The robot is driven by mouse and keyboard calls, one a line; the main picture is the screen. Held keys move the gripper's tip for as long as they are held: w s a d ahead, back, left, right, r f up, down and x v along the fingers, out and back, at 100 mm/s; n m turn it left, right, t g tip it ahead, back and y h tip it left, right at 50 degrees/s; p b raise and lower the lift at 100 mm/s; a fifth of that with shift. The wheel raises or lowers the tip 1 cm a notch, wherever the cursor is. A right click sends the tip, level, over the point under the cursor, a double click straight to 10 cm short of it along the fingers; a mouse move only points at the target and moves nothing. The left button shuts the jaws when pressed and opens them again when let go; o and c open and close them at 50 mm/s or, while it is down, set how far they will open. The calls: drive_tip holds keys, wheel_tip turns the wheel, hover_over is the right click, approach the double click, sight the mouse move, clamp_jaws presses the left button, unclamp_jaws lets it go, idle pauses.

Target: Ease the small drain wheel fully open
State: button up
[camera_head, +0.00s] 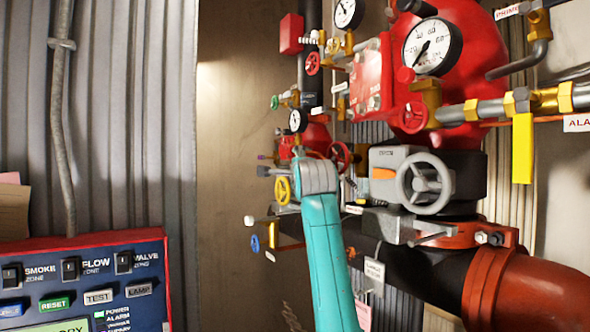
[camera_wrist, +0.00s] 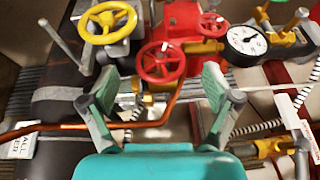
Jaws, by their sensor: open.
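No label reads clearly enough to tell which wheel is the drain wheel. In the wrist view a red spoked handwheel (camera_wrist: 161,63) lies ahead, between and beyond my fingertips. My gripper (camera_wrist: 160,82) is open and empty, one finger to each side, with no clear contact on the wheel. A yellow handwheel (camera_wrist: 107,22) stands up and left of it, and a smaller red wheel (camera_wrist: 212,25) up and right. The head view shows a red wheel (camera_head: 341,156) and a yellow wheel (camera_head: 283,190) by my wrist. My fingers are hidden there.
A copper pipe (camera_wrist: 60,128) crosses below the red wheel, near my left finger. A gauge (camera_wrist: 247,39) stands at right. In the head view a large grey handwheel (camera_head: 424,184), a big gauge (camera_head: 432,46) and thick red pipe (camera_head: 535,292) crowd the right. A control panel (camera_head: 85,285) stands lower left.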

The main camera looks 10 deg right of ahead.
drive_tip(key=shift+w+d+r, duration=0.15)
drive_tip(key=shift+w, duration=1.9)
drive_tip(key=c, duration=1.1)
